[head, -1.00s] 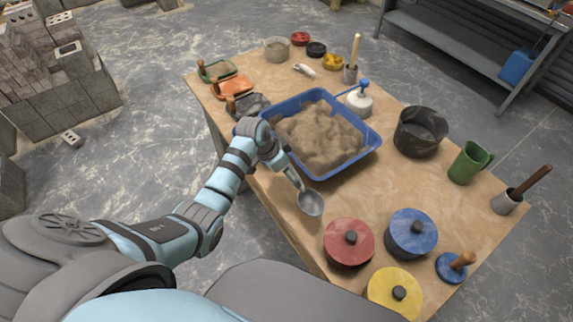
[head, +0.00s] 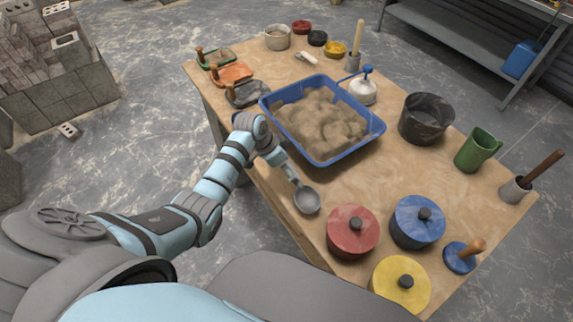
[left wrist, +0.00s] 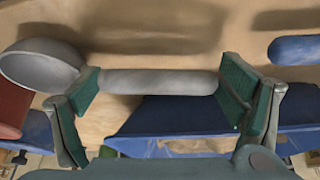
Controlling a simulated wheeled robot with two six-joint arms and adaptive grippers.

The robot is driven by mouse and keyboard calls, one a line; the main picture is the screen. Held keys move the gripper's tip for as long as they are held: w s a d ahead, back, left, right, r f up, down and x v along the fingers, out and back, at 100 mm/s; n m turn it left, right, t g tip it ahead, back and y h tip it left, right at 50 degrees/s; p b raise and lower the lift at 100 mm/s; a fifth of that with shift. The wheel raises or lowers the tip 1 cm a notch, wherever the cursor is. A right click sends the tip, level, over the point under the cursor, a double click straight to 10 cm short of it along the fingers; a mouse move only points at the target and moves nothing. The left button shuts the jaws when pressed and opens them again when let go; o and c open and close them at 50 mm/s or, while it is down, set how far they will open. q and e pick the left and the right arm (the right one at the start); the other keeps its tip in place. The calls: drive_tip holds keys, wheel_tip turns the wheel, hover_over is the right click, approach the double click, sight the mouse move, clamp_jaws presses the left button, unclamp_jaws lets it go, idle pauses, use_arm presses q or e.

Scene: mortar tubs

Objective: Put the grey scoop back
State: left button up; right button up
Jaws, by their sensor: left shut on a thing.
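The grey scoop (head: 307,200) has a round metallic bowl and a straight handle. My left gripper (head: 286,168) is shut on its handle, near the table's near left edge, between the blue tub (head: 340,157) and the red lidded pot. In the left wrist view the grey handle (left wrist: 158,82) lies between the green finger pads, and the bowl (left wrist: 38,62) sticks out on the left. A shadow shows on the table beside the scoop; I cannot tell how high it is. My right gripper is not in view.
The blue tub holds sand-coloured mortar. Red (head: 353,232), blue (head: 417,222) and yellow (head: 401,285) lidded pots stand near. Green, orange and grey (head: 247,95) handled items line the far left edge. A black bucket (head: 425,120) and green jug (head: 477,150) stand at right.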

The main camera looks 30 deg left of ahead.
use_arm(q)
drive_tip(key=shift+f, duration=0.3)
idle(0.4)
drive_tip(key=o, duration=1.8)
drive_tip(key=shift+c, duration=0.2)
